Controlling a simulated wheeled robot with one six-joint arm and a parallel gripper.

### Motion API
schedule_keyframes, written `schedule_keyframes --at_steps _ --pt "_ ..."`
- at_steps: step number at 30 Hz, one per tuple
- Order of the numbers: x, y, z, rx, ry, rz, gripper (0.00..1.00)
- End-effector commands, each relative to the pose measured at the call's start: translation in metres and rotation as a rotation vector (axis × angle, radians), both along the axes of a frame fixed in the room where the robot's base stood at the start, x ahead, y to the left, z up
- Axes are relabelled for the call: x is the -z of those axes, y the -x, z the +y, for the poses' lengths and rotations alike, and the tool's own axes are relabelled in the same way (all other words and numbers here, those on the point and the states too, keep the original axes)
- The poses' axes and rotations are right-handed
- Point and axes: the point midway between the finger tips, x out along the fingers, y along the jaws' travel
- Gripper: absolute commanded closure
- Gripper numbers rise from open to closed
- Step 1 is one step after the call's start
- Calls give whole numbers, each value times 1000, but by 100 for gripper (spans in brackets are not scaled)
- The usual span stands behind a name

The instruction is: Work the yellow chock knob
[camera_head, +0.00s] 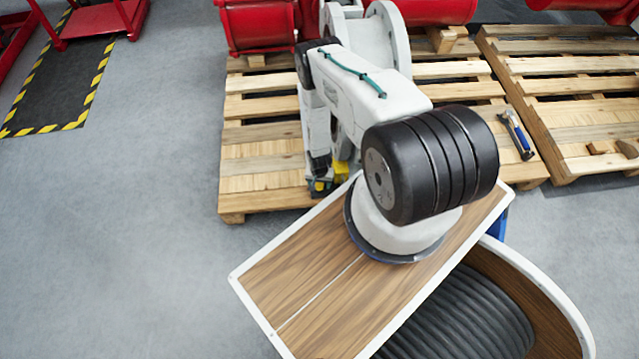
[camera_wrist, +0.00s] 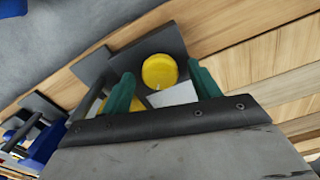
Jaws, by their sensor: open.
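The yellow knob (camera_wrist: 160,71) shows as a round disc in front of a dark grey plate (camera_wrist: 160,42) in the wrist view. My gripper (camera_wrist: 160,74) is open, with one green finger on each side of the knob in the picture. I cannot tell whether the fingers touch it or how deep they reach. A second yellow part shows low beside the left finger, mostly hidden. In the head view, yellow parts (camera_head: 341,170) show low by my arm at the pallet's near edge; I cannot tell which is the knob.
A wooden pallet (camera_head: 262,165) lies under the work area, with another pallet (camera_head: 575,110) to the right. A blue-handled tool (camera_head: 518,135) lies on the pallet. Red equipment (camera_head: 258,25) stands behind. Blue parts (camera_wrist: 45,145) sit left in the wrist view.

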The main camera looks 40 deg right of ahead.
Motion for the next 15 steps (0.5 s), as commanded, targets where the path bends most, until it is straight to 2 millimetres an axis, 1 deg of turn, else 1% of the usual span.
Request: schedule_keyframes --at_steps 4,5,6,9,15 --pt "0 0 0 0 0 0 38" --pt "0 0 0 0 0 0 47" --pt "0 0 0 -1 0 0 58" --pt "0 0 1 -1 -1 1 83" --pt "0 0 0 4 -1 1 83"
